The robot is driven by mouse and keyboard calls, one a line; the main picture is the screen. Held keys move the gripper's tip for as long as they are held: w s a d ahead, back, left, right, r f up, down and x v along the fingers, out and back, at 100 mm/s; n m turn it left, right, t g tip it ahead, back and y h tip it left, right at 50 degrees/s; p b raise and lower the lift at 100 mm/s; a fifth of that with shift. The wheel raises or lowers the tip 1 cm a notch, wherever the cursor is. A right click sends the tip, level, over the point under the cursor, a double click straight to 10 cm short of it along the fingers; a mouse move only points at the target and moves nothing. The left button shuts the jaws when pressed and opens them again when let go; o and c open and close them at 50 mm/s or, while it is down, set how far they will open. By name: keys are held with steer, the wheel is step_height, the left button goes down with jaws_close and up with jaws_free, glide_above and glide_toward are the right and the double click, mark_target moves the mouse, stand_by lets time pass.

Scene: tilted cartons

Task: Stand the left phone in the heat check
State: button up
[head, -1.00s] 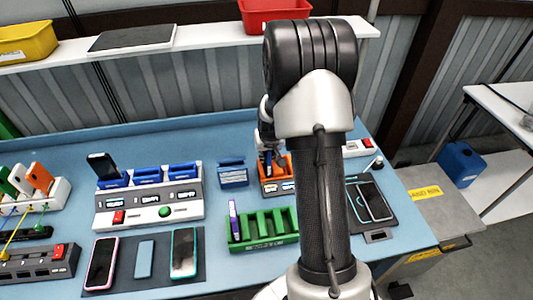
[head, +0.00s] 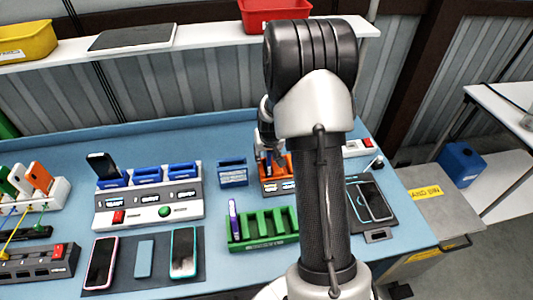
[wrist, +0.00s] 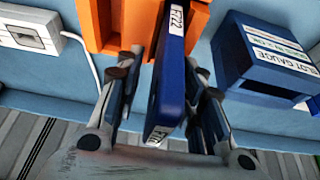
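A dark blue phone (wrist: 172,75) with a white label stands with its far end at the orange holder (wrist: 188,18), apparently in its slot. In the head view the orange holder (head: 283,187) is partly hidden by my arm. My gripper (wrist: 168,108) has one finger on each side of the phone; a gap shows at the left finger, so it looks open around it. On the dark mat (head: 215,270) lie a pink-edged phone (head: 101,263) at left, a small blue one (head: 144,258) and a teal-edged one (head: 183,253). No heat check label is readable.
A blue slot gauge box (wrist: 270,60) stands close right of my gripper in the wrist view. A green rack (head: 262,240) holds a purple phone (head: 233,215). A grey dock (head: 150,208) with blue slots holds a dark phone (head: 102,166). A tray with a phone (head: 371,200) is at right.

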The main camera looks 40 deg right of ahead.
steer(key=v, duration=1.2)
steer(key=shift+r, duration=0.1)
step_height(320, 180, up, 7)
steer(key=p, duration=0.5)
stand_by(0.5)
